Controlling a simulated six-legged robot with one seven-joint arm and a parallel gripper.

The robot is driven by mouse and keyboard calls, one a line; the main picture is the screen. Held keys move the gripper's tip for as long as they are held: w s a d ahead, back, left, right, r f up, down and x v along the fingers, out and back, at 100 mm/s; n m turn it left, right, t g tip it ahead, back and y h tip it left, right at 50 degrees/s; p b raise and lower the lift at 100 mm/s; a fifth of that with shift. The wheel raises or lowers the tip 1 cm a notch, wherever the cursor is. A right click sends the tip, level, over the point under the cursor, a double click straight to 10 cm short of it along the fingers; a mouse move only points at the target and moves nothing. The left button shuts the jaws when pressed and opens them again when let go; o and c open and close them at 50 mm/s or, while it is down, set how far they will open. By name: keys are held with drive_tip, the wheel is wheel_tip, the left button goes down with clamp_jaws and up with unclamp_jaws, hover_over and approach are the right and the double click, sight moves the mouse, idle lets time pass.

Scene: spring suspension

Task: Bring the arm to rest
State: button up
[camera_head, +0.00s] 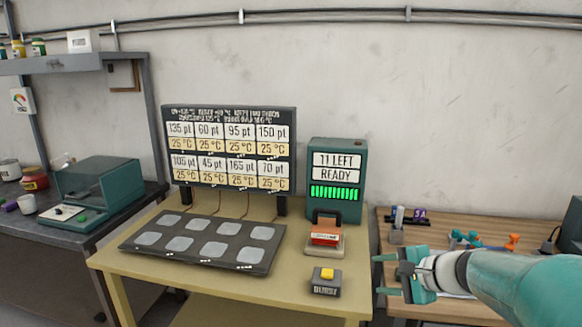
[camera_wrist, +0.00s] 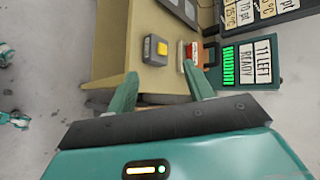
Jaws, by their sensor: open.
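My gripper (camera_head: 384,275) is at the end of my teal arm, at the right in the head view. It hangs in the air in front of the gap between the yellow table (camera_head: 190,287) and the wooden bench (camera_head: 480,232). In the wrist view its two teal fingers (camera_wrist: 158,92) are spread apart with nothing between them. Beyond the fingertips, the wrist view shows a grey box with a yellow button (camera_wrist: 155,48) and the table's edge.
A teal machine (camera_head: 97,188) stands on the left bench. Small tools lie on the right bench.

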drive_tip(key=s+a+n+g+h, duration=0.35)
drive_tip(key=s+a+n, duration=0.45)
drive_tip(key=s, duration=0.5)
drive_tip(key=s+d+n+h, duration=0.1)
drive_tip(key=s+n+h, duration=0.2)
drive_tip(key=s, duration=0.7)
drive_tip(key=n, duration=0.2)
drive_tip(key=shift+d+r+n+h, duration=0.25)
drive_tip(key=shift+r+n+h, duration=0.05)
drive_tip(key=shift+h, duration=0.05)
